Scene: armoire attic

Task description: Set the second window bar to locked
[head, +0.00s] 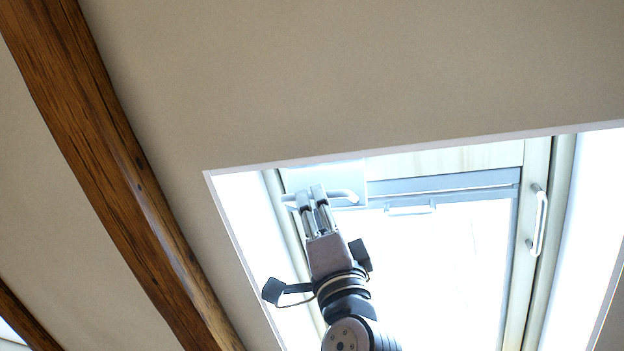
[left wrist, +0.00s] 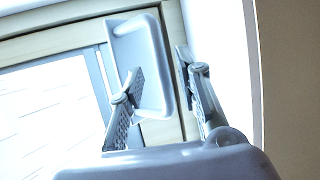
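A pale window bar (head: 345,196) sits at the upper left of the bright roof window, on a light plate. In the left wrist view this pale curved bar (left wrist: 158,62) shows large, between the fingertips in the picture. My left gripper (head: 311,193) is at the left part of the bar; its fingers (left wrist: 160,80) stand apart in the wrist view. I cannot tell whether they touch the bar. Another bar (head: 538,222) is upright on the right side of the frame. Which one counts as second is not clear. My right gripper is not in view.
The window frame (head: 445,186) has a small light handle (head: 410,210) below its top edge. The sloped ceiling (head: 350,80) surrounds the window recess. A dark wooden beam (head: 110,150) runs down the left. The bright pane right of my arm is clear.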

